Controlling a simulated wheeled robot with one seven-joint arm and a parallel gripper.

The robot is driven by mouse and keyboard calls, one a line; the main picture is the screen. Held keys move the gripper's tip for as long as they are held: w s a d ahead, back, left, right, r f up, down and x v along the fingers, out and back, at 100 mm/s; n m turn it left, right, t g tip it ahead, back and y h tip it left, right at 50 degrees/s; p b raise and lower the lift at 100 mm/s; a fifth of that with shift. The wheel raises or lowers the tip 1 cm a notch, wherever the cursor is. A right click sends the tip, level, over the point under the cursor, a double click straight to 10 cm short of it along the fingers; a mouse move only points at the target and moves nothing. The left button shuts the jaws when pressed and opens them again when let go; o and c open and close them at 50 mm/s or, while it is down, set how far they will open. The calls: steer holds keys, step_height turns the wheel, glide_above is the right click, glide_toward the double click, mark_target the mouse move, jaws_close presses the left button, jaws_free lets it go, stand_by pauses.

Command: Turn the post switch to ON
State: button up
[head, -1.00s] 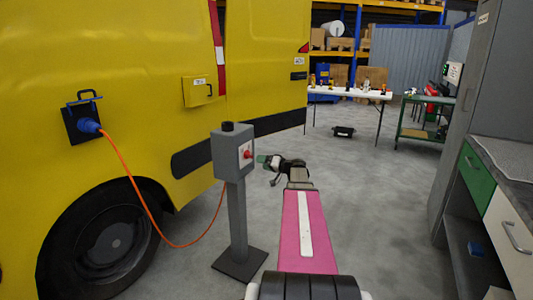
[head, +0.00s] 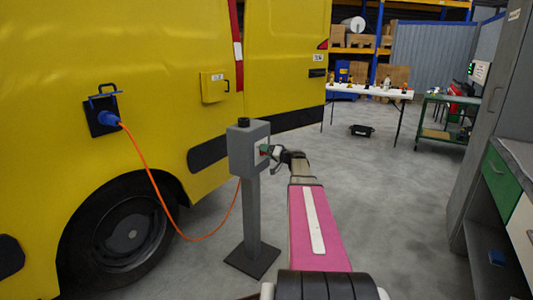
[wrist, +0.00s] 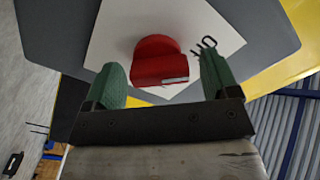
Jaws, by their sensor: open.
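The post switch is a grey box (head: 246,146) on a grey post with a dark foot, standing beside the yellow van. Its red knob (wrist: 158,62) sits on a white plate (wrist: 112,38) in the wrist view. The knob has a pale mark on its lower right edge. Dark lettering shows to the right of the knob, partly hidden by a finger. My gripper (wrist: 162,68) is open, with one green finger on each side of the knob and a visible gap to each. In the head view my gripper (head: 268,151) is at the box's right face and hides most of the knob.
An orange cable (head: 155,185) runs from a blue plug (head: 107,118) on the van (head: 165,45) down behind the post. A white table (head: 365,88) is at the back. The floor between is mostly clear.

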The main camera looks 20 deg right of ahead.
steer(key=shift+a, duration=0.1)
steer(key=c, duration=0.9)
steer(key=shift+m, duration=0.4)
steer(key=m, duration=0.4)
steer(key=shift+w, duration=0.1)
steer(key=m, duration=0.4)
steer(key=shift+f, duration=0.15)
steer(key=m, duration=0.9)
steer(key=shift+f, duration=0.15)
